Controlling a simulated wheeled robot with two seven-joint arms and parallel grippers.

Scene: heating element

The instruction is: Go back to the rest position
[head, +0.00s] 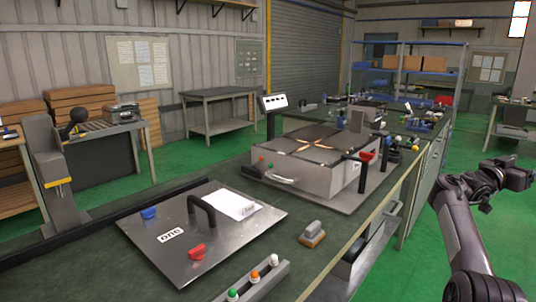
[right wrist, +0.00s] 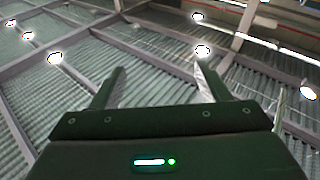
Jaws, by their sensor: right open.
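My right arm is raised at the right side of the head view, clear of the bench, with its gripper (head: 515,172) at the upper end. In the right wrist view the right gripper (right wrist: 160,80) points up toward the ceiling. Its two fingers stand wide apart with nothing between them. My left gripper is in neither view.
A long workbench holds a metal plate (head: 170,245) with a black handle, a grey box-shaped unit (head: 310,180), a brush (head: 312,234) and a strip with coloured buttons (head: 252,284). Blue shelves (head: 420,75) stand behind. Green floor (head: 405,270) is free right of the bench.

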